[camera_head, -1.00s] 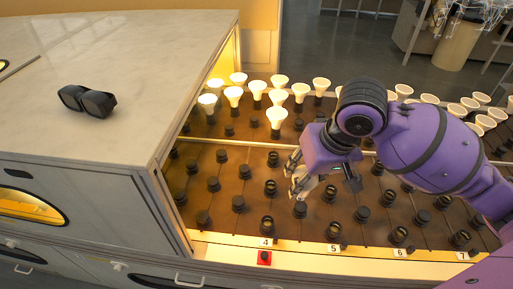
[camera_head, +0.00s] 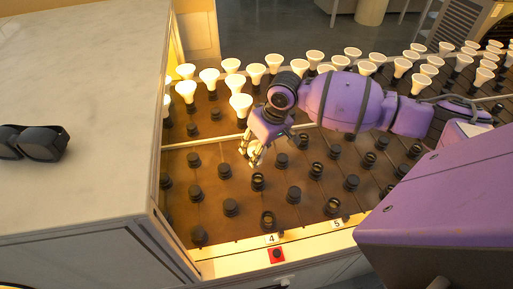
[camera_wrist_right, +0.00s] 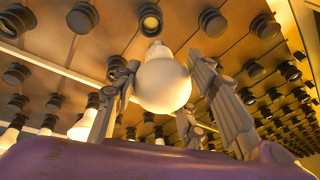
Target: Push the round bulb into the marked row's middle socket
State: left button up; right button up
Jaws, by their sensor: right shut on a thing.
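The round white bulb (camera_wrist_right: 163,85) is between the fingers of my right gripper (camera_wrist_right: 165,95), which is shut on it. In the wrist view its narrow base points toward an open ringed socket (camera_wrist_right: 150,20), apart from it as far as I can tell. In the head view the bulb (camera_head: 255,153) is partly hidden by my right gripper (camera_head: 254,157), above the sloping brown socket board. A red marker (camera_head: 277,255) sits by label 4 at the front edge. Ringed sockets of that row show at the front (camera_head: 268,221) and farther back (camera_head: 257,182). My left gripper is out of view.
Several lit cone-shaped bulbs (camera_head: 241,105) stand behind a pale divider rail. Dark capped sockets (camera_head: 231,207) flank the row. A pale cabinet top (camera_head: 90,130) with black goggles (camera_head: 40,143) rises at the left.

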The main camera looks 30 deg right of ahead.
jog(key=shift+w+d+f, duration=0.1)
jog(key=shift+d+f, duration=0.25)
jog(key=shift+f+b, duration=0.4)
jog(key=shift+f, duration=0.25)
notch_tip(320, 180, down, 3)
jog(key=shift+r+b, duration=0.15)
jog(key=shift+b, duration=0.7)
jog(key=shift+f, duration=0.25)
jog(key=shift+f+b, duration=0.1)
jog(key=shift+b, duration=0.2)
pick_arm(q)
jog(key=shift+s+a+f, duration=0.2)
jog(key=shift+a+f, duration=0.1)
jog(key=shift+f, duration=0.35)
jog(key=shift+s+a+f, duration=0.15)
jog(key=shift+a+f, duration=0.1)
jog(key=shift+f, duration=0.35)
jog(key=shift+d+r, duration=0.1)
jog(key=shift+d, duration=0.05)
pick_arm(e)
jog(key=shift+r, duration=0.2)
pick_arm(q)
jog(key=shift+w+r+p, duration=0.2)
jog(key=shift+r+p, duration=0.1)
jog(key=shift+p, duration=0.1)
